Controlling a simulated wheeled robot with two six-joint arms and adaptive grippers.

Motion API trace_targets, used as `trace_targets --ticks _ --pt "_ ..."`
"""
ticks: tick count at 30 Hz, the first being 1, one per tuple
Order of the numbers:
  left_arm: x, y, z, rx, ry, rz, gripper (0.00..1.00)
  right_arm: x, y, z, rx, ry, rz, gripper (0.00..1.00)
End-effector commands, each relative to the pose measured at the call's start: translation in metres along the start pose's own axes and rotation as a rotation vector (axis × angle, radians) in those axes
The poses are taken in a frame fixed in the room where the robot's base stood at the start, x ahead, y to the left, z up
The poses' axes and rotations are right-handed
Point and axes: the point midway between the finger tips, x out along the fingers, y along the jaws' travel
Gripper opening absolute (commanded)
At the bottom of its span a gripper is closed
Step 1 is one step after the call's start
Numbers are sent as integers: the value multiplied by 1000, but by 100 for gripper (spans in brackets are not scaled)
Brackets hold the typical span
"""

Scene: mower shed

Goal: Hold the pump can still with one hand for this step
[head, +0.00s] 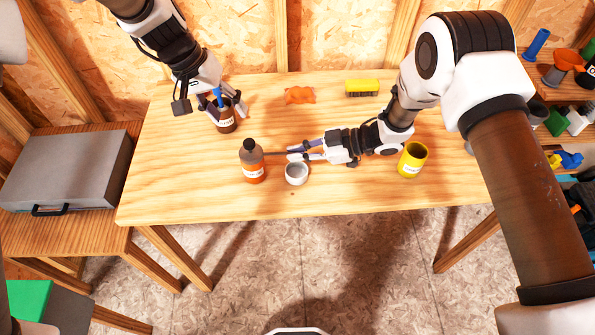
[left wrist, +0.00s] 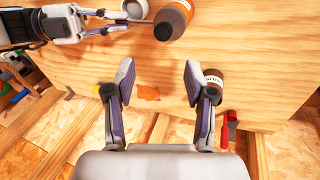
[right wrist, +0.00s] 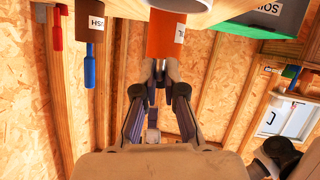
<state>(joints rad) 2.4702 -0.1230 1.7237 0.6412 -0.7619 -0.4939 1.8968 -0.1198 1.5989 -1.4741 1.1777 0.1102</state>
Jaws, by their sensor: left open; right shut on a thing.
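The pump can (head: 254,172) is a dark brown bottle with an orange lower band, upright on the table left of centre. A thin rod sticks out of its side towards my right gripper (head: 292,153). My right gripper is shut on this rod, its fingers lying along it beside the can. The can's orange band also shows in the right wrist view (right wrist: 165,38), at the fingertips. In the left wrist view, the can (left wrist: 174,18) is seen from above. My left gripper (left wrist: 160,78) is open and empty, above the table beside the brown brush can (head: 226,124).
A white cup (head: 296,174) stands under my right fingers, close to the pump can. A yellow can (head: 412,161) stands to the right. An orange cloth (head: 299,95) and a yellow brush (head: 362,87) lie at the back. The table's front left is clear.

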Motion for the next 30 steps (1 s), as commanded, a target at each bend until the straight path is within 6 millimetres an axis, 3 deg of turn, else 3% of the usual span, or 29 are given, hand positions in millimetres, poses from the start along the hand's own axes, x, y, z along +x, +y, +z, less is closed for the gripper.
trace_targets --ticks 9,14,19,30 --pt "9 10 -3 1030 -33 -19 54 0 0 0 0 -1 -1 0" --pt "17 16 -4 1372 -63 -23 54 0 0 0 0 -1 -1 0" --pt "36 21 -1 1415 -103 -30 54 0 0 0 0 -1 -1 0" --pt "88 2 4 1410 -103 -28 54 0 0 0 0 -1 0 0"
